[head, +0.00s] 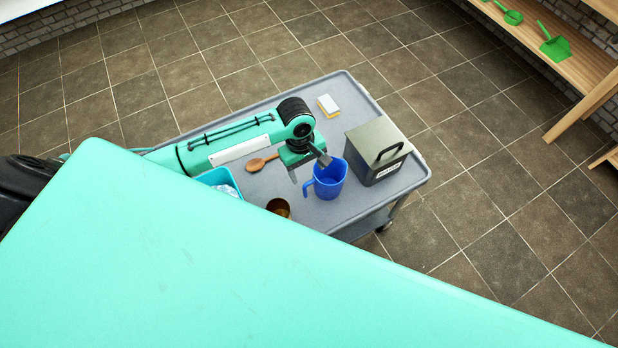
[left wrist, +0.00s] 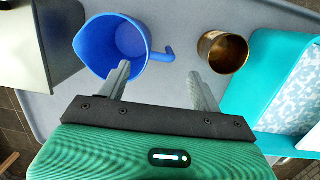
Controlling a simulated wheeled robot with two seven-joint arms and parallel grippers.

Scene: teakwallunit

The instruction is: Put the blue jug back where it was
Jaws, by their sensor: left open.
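The blue jug (head: 330,182) stands upright on the grey cart (head: 345,225), with its handle to the left in the head view. It also shows in the left wrist view (left wrist: 98,50), open side up, with its handle pointing right. My left gripper (head: 307,165) is above the jug's handle side, pointing down. In the left wrist view my left gripper (left wrist: 158,74) is open, with the handle between its two spread fingers. One finger overlaps the jug's rim; I cannot tell whether it touches. My right gripper is not in view.
A grey lidded box (head: 375,150) stands close right of the jug. A brass cup (head: 279,207), a turquoise tray (head: 221,178), a wooden spoon (head: 258,163) and a yellow-and-white sponge (head: 328,105) are also on the cart. A wooden shelf (head: 535,40) holds green scoops. My own body hides the foreground.

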